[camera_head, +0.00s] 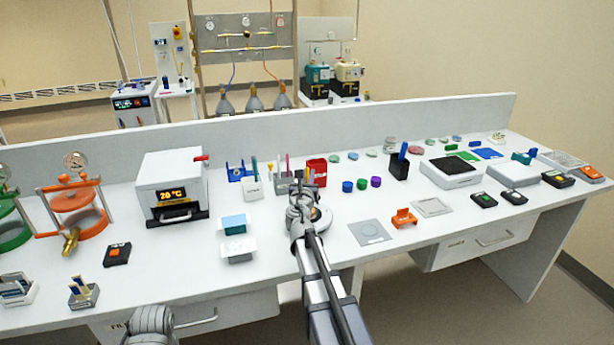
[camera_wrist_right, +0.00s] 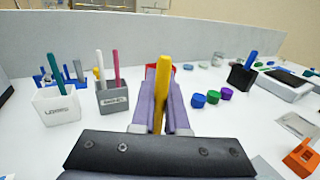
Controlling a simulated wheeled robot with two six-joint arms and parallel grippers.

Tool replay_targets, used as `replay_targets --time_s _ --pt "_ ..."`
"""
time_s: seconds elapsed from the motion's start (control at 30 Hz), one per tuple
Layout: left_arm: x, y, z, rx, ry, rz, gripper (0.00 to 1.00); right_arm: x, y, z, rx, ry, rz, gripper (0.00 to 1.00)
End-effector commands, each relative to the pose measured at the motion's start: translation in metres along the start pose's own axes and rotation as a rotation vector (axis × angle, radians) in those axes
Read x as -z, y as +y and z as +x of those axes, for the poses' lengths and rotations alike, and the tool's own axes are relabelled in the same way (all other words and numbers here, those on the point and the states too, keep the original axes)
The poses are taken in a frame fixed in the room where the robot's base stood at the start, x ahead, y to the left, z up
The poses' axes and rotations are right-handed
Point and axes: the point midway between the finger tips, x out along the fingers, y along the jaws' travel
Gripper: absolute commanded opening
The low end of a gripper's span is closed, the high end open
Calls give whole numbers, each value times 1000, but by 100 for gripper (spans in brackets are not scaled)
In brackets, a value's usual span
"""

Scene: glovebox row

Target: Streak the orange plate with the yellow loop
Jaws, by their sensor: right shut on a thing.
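My right gripper (camera_head: 306,188) is shut on the yellow loop (camera_head: 308,176), which stands roughly upright between the fingers. In the right wrist view the yellow loop (camera_wrist_right: 161,82) rises between the two purple-grey fingers (camera_wrist_right: 162,105); its lower end is hidden. The gripper is in front of a red container (camera_head: 316,170), just right of a grey holder (camera_head: 284,186). I cannot pick out an orange plate; several small round dishes (camera_head: 353,156) lie at the back right, greenish or pale. Of my left arm only a grey joint shows at the bottom; its jaws are out of view.
A white holder (camera_head: 253,190) with a teal stick stands left. Blue, green and purple caps (camera_head: 361,185), a black holder (camera_head: 399,167), a grey square pad (camera_head: 369,233) and an orange stand (camera_head: 404,218) lie right. A white heater box (camera_head: 171,180) is left. A low wall runs behind.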

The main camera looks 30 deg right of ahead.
Motion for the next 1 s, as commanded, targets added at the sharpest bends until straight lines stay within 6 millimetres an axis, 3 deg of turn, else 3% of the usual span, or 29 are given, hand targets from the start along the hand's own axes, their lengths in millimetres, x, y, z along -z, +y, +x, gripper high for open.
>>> replay_targets --time_s 1.0 --pt "0 0 0 0 0 0 97 0 -7 4 0 0 0 0"
